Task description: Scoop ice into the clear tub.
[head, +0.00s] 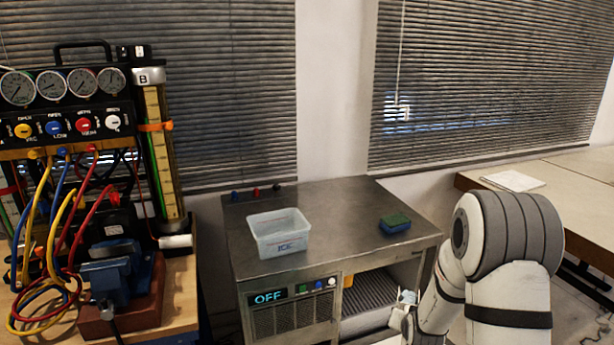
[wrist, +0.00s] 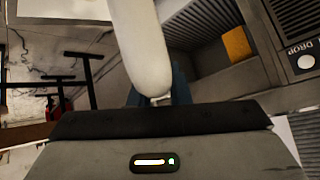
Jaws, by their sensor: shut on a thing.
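The clear tub (head: 279,240), marked ICE, stands upright on the steel counter top; no contents can be made out. My gripper (head: 406,304) is low in front of the open bay at the counter's right, below and right of the tub. In the wrist view my gripper (wrist: 160,100) is shut on a white rounded thing (wrist: 140,45), which looks like a scoop and reaches up the picture. Its far end and any load in it cannot be made out. My gripper hides part of the bay.
The steel counter (head: 330,215) carries a green and blue sponge (head: 395,223) right of the tub. Its front has an OFF display (head: 268,297) and buttons. An orange patch (wrist: 236,44) shows by the bay. A gauge rig (head: 65,110) with hoses and a vise (head: 118,275) stand left.

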